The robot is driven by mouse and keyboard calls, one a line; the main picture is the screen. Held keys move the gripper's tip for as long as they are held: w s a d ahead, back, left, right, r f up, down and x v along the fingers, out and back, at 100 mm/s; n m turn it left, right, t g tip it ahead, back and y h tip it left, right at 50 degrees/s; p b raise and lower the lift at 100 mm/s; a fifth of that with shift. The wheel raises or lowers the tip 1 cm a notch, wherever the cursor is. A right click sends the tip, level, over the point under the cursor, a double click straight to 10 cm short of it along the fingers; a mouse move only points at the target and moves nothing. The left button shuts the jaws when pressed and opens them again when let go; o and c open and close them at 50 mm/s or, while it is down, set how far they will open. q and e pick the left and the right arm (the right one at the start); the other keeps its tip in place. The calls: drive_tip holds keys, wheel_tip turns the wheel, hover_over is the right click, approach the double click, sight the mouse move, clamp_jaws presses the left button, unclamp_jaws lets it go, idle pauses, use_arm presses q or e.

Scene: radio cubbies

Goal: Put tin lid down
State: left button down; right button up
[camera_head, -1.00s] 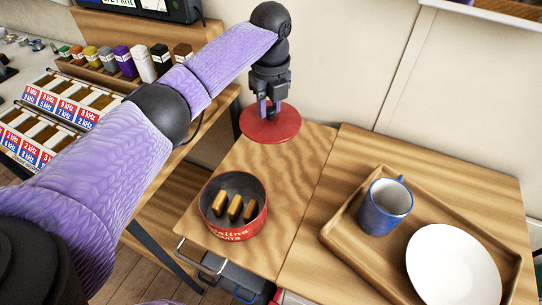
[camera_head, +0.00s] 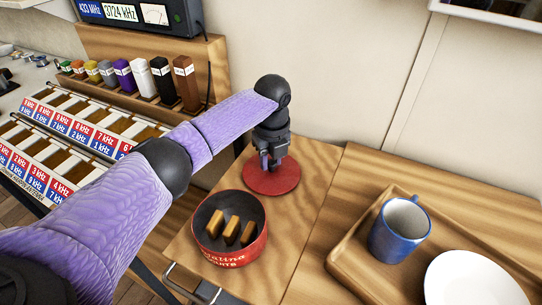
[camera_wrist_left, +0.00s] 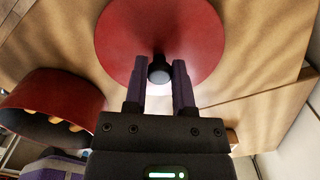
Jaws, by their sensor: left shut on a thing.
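The tin lid (camera_head: 272,180) is a flat red disc with a small knob in its middle. It is level at the back of the wooden table, behind the tin; I cannot tell whether it touches the wood. My left gripper (camera_head: 268,166) points down over it and is shut on its knob. In the left wrist view the gripper (camera_wrist_left: 160,80) holds the pale knob between its fingers, with the lid (camera_wrist_left: 190,30) beyond. The red tin (camera_head: 232,252) stands open in front, with several brown blocks inside; it also shows in the left wrist view (camera_wrist_left: 50,95). My right gripper is not in view.
A wooden tray (camera_head: 345,262) with a blue mug (camera_head: 399,230) and a white plate (camera_head: 470,282) lies to the right. Labelled cubbies (camera_head: 60,150) and a row of coloured blocks stand left. The wall is close behind the lid.

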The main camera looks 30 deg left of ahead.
sight(272, 162)
use_arm(q)
drive_tip(key=c, duration=0.6)
unclamp_jaws()
drive_tip(key=shift+f, duration=0.1)
drive_tip(key=shift+o, duration=0.8)
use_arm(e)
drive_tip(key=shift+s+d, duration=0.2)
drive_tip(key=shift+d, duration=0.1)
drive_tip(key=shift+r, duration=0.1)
use_arm(q)
wheel_tip(272, 162, up, 13)
drive_tip(key=p, duration=0.6)
drive_tip(key=shift+d, duration=0.2)
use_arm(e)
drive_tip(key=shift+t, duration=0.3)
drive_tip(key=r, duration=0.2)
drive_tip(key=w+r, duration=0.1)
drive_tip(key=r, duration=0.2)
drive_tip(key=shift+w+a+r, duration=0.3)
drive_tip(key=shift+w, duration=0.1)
